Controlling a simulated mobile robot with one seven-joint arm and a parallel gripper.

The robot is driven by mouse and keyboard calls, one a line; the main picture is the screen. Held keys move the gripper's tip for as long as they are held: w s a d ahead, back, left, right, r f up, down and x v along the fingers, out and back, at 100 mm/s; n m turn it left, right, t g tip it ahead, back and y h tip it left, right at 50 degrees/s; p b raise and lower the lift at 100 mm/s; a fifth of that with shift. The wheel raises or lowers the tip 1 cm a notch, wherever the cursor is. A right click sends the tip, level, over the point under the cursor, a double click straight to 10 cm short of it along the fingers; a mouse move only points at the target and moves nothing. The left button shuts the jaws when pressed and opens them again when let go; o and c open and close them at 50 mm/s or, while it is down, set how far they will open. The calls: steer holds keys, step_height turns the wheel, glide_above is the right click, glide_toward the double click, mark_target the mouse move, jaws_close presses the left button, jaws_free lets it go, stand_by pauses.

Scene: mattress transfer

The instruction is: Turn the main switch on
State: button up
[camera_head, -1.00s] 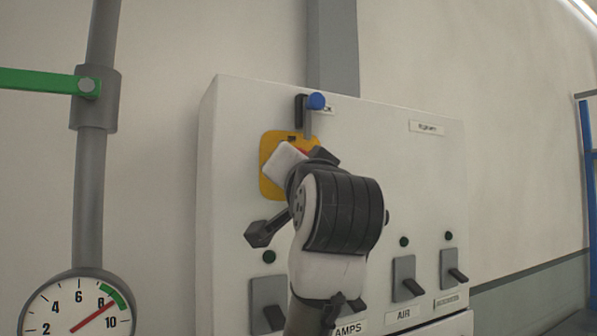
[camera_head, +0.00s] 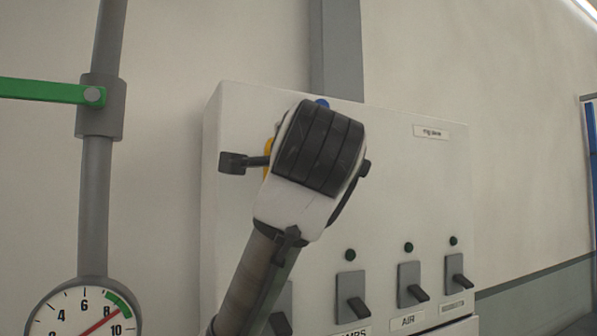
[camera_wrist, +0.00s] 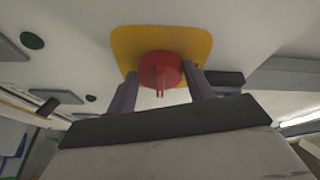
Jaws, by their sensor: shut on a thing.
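The main switch is a red knob (camera_wrist: 160,68) on a yellow plate (camera_wrist: 203,45), close up in the wrist view. My gripper (camera_wrist: 162,76) has one finger on each side of the knob and is shut on it. In the head view my wrist and arm hide the knob and my fingers. Only a thin edge of the yellow plate (camera_head: 267,157) shows there, on the white cabinet (camera_head: 420,180).
Several grey toggle switches, such as the AIR one (camera_head: 409,285), line the lower cabinet, with dark green lamps (camera_head: 408,247) above them. A blue knob (camera_head: 321,103) shows above my wrist. A pipe (camera_head: 92,200) with a green lever (camera_head: 45,91) and a gauge (camera_head: 82,310) stands left.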

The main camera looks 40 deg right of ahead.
stand_by(0.4)
steer(key=o, duration=1)
steer(key=shift+s, duration=0.1)
steer(key=shift+r+b+v, duration=0.2)
steer(key=shift+b+v, duration=3.05)
steer(key=shift+v, duration=3.55)
